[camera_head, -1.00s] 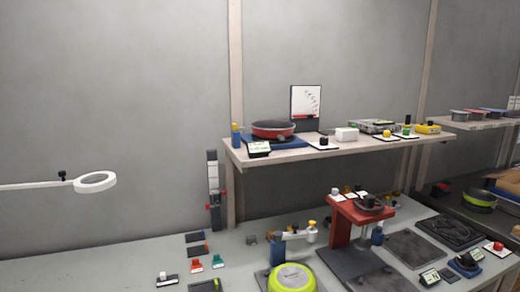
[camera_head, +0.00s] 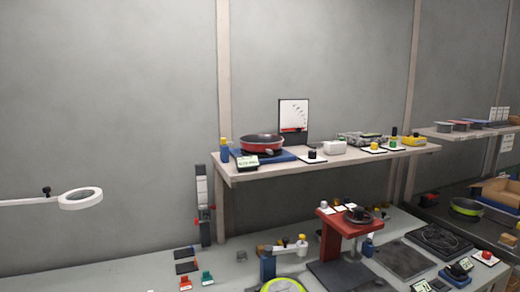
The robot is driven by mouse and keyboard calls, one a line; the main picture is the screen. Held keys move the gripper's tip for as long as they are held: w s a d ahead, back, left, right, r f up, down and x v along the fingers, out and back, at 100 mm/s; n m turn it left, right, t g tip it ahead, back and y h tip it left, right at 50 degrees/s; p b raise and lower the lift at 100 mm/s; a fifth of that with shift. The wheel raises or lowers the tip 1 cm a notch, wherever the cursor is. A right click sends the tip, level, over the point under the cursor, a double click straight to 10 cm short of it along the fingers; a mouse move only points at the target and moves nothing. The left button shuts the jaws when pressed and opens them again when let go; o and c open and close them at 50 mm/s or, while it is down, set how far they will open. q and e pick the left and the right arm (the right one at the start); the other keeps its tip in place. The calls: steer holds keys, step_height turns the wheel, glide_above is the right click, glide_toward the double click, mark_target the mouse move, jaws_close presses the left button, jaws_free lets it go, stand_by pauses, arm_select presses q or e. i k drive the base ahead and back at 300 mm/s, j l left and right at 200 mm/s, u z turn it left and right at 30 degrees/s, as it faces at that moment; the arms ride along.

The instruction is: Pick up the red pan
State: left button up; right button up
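The red pan (camera_head: 262,147) has a red outside and a dark inside. It sits upright on a blue base (camera_head: 282,157) near the left end of the wall shelf (camera_head: 330,161). Its handle cannot be made out clearly. Neither of my grippers shows in the head view.
A small display (camera_head: 247,163) stands in front of the pan, and a blue and yellow bottle (camera_head: 225,149) stands left of it. A red stand (camera_head: 345,222) and a lime-green pan (camera_head: 283,286) are on the bench below. A ring lamp (camera_head: 80,198) juts in at left.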

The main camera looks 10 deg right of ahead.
mark_target(263, 146)
steer(key=i+l, duration=0.1)
steer(key=l, duration=0.35)
steer(key=i+l, duration=0.15)
steer(key=l, duration=0.25)
steer(key=i+l, duration=0.1)
steer(key=l, duration=0.35)
